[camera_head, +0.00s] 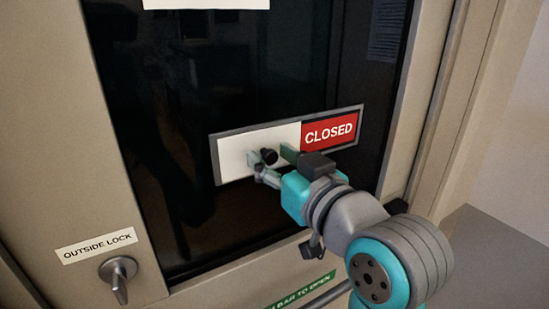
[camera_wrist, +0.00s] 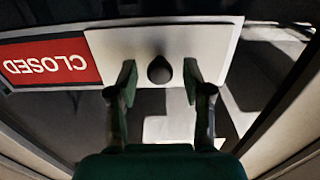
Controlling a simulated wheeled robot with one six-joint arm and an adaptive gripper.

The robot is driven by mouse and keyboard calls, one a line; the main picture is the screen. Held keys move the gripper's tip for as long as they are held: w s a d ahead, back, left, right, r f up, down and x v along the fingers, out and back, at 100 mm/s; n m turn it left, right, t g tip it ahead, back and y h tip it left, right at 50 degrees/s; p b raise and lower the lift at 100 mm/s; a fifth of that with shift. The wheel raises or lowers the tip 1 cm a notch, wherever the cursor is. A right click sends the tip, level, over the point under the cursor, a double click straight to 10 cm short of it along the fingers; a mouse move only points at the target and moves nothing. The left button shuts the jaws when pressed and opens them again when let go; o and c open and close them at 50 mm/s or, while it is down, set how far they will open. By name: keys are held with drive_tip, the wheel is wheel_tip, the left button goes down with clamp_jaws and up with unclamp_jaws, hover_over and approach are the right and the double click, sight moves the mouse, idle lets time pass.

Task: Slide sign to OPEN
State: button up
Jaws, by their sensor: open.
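The sliding sign is a grey frame (camera_head: 218,166) on the dark door glass. A white cover plate (camera_head: 237,150) fills its left part, and the red CLOSED panel (camera_head: 329,132) shows at the right. A round black knob (camera_head: 269,156) sticks out of the white plate. My gripper (camera_head: 273,163) is open, with one finger on each side of the knob. In the wrist view, the knob (camera_wrist: 159,70) sits between the two green fingertips, with a gap on both sides. The wrist view shows the CLOSED panel (camera_wrist: 45,64) upside down at the left.
An outside lock handle (camera_head: 118,275) and its label (camera_head: 96,245) are on the door frame at lower left. A green label (camera_head: 300,292) and a bar are below the glass, partly behind my arm. A white paper (camera_head: 205,4) is at the top.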

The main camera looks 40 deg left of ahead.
clamp_jaws()
drive_tip(key=shift+w, duration=0.1)
drive_tip(key=w+d, duration=0.2)
drive_tip(key=w, duration=0.2)
drive_tip(key=w+d, duration=0.2)
drive_tip(key=w, duration=0.3)
drive_tip(key=w+d, duration=0.2)
drive_tip(key=w, duration=0.3)
drive_tip(key=shift+w, duration=0.15)
unclamp_jaws()
drive_tip(key=shift+w, duration=0.1)
drive_tip(key=shift+d, duration=0.15)
